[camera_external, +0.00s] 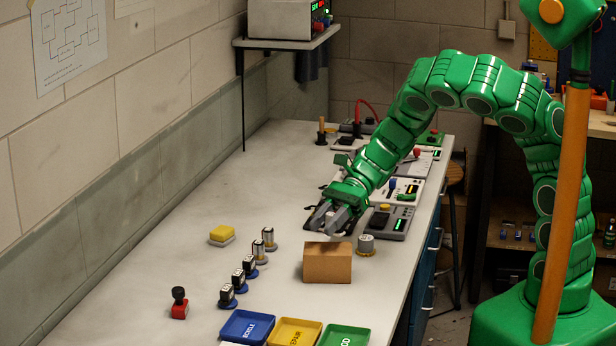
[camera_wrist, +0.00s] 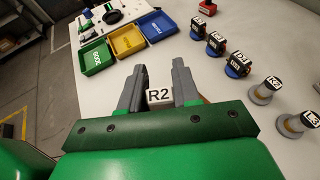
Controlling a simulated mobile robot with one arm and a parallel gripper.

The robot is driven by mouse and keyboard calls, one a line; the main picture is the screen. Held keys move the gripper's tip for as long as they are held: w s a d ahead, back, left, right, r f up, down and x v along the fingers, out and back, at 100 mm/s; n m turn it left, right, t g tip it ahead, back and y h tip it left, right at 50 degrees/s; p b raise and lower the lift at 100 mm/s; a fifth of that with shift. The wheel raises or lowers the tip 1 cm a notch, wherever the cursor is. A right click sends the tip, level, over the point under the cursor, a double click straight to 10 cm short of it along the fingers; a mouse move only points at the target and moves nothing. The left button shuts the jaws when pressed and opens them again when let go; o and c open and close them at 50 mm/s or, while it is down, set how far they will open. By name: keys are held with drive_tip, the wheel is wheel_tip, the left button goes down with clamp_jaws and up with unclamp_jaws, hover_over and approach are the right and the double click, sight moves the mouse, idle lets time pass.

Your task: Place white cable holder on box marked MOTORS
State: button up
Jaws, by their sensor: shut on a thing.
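My gripper (camera_external: 333,217) reaches down over the bench just behind a brown cardboard box (camera_external: 327,266). I can read no marking on the box's visible side. In the wrist view, the gripper (camera_wrist: 158,80) is shut on a small piece with a white label reading R2 (camera_wrist: 158,96). Most of this piece is hidden by the fingers and the palm, and I cannot tell whether it touches the box. I cannot make out a white cable holder for certain in either view.
A grey cylinder (camera_external: 366,245) stands right of the box. Blue (camera_external: 247,326), yellow (camera_external: 295,331) and green (camera_external: 343,336) trays lie in front. Several labelled small parts (camera_external: 238,281), a red stamp (camera_external: 180,303) and a yellow-topped block (camera_external: 222,234) stand left. Devices line the right edge behind. The back left is clear.

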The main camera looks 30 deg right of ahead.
sight(323, 252)
drive_tip(key=shift+w+a+f, duration=0.2)
drive_tip(key=shift+w+f, duration=0.1)
drive_tip(key=shift+f, duration=1.65)
drive_tip(key=shift+f, duration=0.1)
drive_tip(key=o, duration=1.1)
drive_tip(key=shift+c, duration=0.2)
drive_tip(key=shift+w+d+r, duration=0.25)
drive_tip(key=shift+d+r, duration=0.1)
drive_tip(key=shift+d, duration=0.1)
drive_tip(key=v, duration=1)
drive_tip(key=shift+d+r, duration=0.2)
drive_tip(key=shift+d, duration=0.15)
